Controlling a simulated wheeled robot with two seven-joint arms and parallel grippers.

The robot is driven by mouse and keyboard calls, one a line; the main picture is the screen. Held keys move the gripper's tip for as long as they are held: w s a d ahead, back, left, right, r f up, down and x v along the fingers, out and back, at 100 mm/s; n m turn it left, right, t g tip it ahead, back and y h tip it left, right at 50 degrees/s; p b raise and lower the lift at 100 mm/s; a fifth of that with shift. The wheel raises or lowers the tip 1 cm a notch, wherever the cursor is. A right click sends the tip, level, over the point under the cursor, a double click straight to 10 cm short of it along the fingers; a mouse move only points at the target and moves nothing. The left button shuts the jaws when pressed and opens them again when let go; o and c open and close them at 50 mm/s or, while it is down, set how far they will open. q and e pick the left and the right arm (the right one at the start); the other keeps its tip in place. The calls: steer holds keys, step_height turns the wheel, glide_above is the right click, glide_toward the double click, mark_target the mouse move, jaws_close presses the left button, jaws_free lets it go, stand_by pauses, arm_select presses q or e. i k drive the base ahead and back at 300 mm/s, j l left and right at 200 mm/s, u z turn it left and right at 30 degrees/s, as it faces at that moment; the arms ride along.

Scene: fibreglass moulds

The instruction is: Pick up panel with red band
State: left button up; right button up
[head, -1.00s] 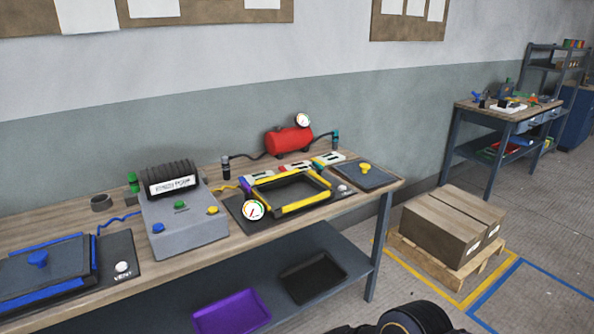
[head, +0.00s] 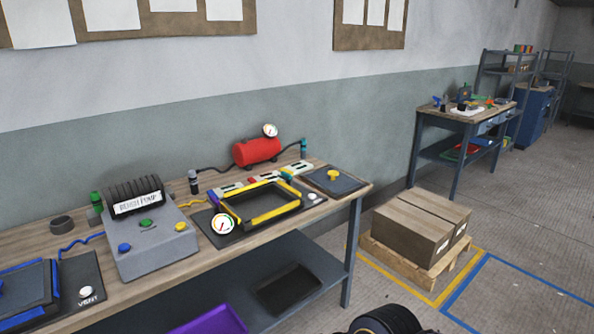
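Small pale panels lie in a row on the bench behind the yellow-edged mould (head: 262,217). One of them shows a red patch that looks like a band, the panel with red band (head: 261,180); it is small and partly crowded by its neighbours. Another pale panel (head: 297,167) with a green-blue patch beside it lies to its right.
A red tank (head: 257,151) with a gauge stands behind the panels. A grey pump box (head: 150,242) is to the left, and a dark lidded plate (head: 336,181) is at the bench's right end. Cartons on a pallet (head: 400,264) stand on the floor to the right.

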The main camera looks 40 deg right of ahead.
mark_target(271, 176)
steer(key=i+l+u, duration=0.1)
steer(key=l, duration=0.25)
steer(key=i+l+u, duration=0.15)
steer(key=l, duration=0.25)
steer(key=l+u, duration=0.1)
steer(key=l, duration=0.3)
steer(key=i+l+u, duration=0.2)
steer(key=l, duration=0.55)
steer(key=i+l+u, duration=0.15)
steer(key=l, duration=0.6)
steer(key=i+l+u, duration=0.2)
steer(key=l, duration=0.55)
steer(key=l+u, duration=0.15)
steer(key=l, duration=0.6)
steer(key=k, duration=0.05)
